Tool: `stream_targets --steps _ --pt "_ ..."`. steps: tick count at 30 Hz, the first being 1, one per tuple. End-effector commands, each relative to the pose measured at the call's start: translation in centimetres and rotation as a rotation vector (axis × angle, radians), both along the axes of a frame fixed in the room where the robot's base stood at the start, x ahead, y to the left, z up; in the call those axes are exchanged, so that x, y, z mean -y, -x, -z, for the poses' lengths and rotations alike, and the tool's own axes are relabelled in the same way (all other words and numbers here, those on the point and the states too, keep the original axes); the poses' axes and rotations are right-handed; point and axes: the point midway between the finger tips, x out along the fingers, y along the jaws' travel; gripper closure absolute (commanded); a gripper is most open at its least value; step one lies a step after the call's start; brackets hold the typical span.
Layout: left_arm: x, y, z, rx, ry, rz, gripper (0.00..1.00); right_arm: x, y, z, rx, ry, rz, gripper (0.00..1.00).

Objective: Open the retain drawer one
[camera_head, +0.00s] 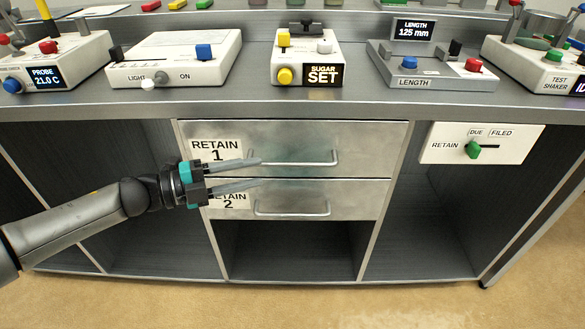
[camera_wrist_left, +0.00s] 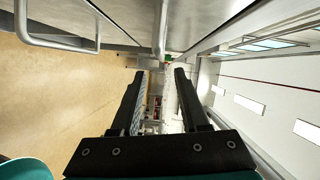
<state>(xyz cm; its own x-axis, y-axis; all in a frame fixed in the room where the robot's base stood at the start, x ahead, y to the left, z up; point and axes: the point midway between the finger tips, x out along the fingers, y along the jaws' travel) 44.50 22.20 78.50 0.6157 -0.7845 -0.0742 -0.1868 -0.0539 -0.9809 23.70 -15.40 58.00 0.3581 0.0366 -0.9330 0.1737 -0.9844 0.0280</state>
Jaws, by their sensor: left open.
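The retain drawer one (camera_head: 275,134) is a grey metal front below the counter, labelled RETAIN 1 (camera_head: 216,150); it looks shut, level with the front below. Its bar handle (camera_head: 334,158) runs across its lower part. My left gripper (camera_head: 261,171) comes in from the left, fingers pointing right, open and empty. Its fingertips overlap the left end of this handle in the head view. In the left wrist view, a metal bar (camera_wrist_left: 160,35) lies ahead between the open fingers (camera_wrist_left: 160,73); I cannot tell whether they touch it. My right gripper is not in view.
Retain drawer two (camera_head: 358,196) sits directly below, with its own handle (camera_head: 290,213); its label is partly hidden by my gripper. A RETAIN switch panel (camera_head: 500,146) with a green knob is at right. Control boxes stand on the counter (camera_head: 300,108). Open bays flank the drawers.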

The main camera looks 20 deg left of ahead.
Motion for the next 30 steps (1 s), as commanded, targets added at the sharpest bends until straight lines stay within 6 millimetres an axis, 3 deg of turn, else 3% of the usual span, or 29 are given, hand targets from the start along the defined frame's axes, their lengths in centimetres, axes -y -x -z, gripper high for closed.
stream_targets --steps 13,18,30 --pt "5.1 -4.0 0.5 0.003 0.001 0.0 0.55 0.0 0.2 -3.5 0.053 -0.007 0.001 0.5" --pt "6.5 -5.1 0.7 0.001 0.002 0.001 0.55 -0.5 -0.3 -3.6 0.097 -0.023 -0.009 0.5" --pt "7.4 -5.8 0.7 0.0 0.0 -0.001 0.55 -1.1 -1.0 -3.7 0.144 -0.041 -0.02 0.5"
